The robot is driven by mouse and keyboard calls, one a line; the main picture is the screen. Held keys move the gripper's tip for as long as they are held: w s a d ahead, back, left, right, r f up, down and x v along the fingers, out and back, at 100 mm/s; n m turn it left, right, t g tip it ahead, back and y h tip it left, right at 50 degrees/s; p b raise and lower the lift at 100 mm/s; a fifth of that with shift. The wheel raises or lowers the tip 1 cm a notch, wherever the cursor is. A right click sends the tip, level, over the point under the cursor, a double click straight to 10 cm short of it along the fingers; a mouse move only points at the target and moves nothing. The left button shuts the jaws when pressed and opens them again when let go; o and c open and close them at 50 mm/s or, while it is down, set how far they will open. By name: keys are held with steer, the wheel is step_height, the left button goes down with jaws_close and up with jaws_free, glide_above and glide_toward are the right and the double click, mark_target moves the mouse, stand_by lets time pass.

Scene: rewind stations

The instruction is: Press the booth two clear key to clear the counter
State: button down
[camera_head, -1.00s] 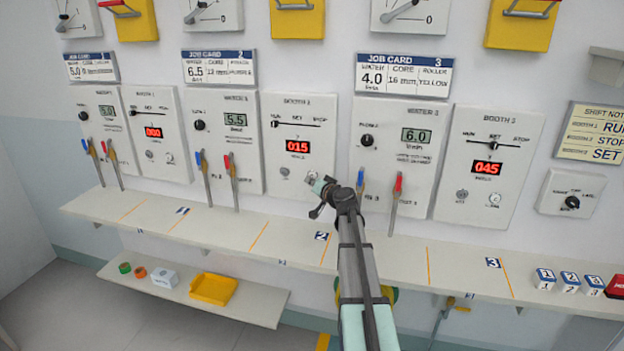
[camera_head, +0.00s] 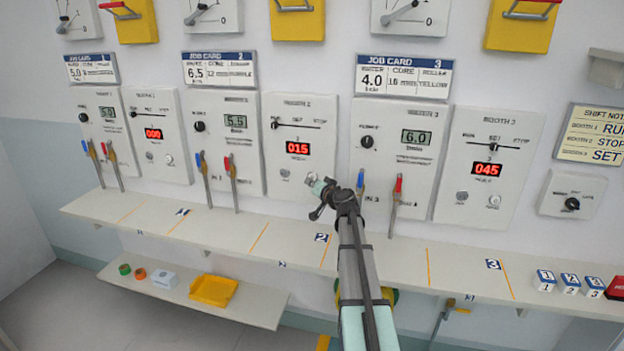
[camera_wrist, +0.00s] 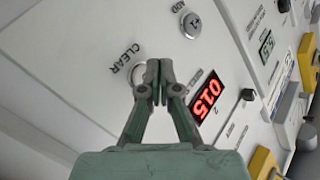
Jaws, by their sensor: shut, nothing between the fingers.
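The booth two panel (camera_head: 299,112) is a pale plate on the wall with a red display (camera_head: 298,148) reading 015. In the wrist view the same display (camera_wrist: 206,96) lies right of the fingers. The clear key (camera_wrist: 134,76) is a round pale button beside the printed word CLEAR, mostly hidden behind my gripper (camera_wrist: 160,64). In the head view my gripper (camera_head: 318,188) is at the panel's lower right and covers that spot. Its fingers are shut and empty, with the tips over the key. I cannot tell whether they touch it. The add key (camera_wrist: 191,25) is a separate round button.
A shelf (camera_head: 225,228) runs below the panels. Red and blue levers (camera_head: 396,190) stick out right of my gripper, under the water 3 panel. The booth three panel (camera_head: 490,165) reads 045. A lower shelf (camera_head: 255,304) holds a yellow tray (camera_head: 213,290).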

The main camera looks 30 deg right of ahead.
steer(key=shift+w+d+f+b, duration=0.1)
steer(key=shift+w+d+b, duration=0.1)
steer(key=shift+b, duration=0.3)
steer(key=shift+w+d+b, duration=0.4)
steer(key=shift+b, duration=0.15)
stand_by(1.1)
steer(key=shift+s, duration=0.1)
steer(key=shift+s+a+b, duration=0.45)
steer(key=shift+s+a, duration=0.05)
steer(key=shift+a, duration=0.1)
steer(key=s+a+b, duration=0.1)
steer(key=s+a, duration=0.2)
steer(key=shift+s+a, duration=0.25)
steer(key=shift+a, duration=0.05)
stand_by(0.5)
stand_by(0.5)
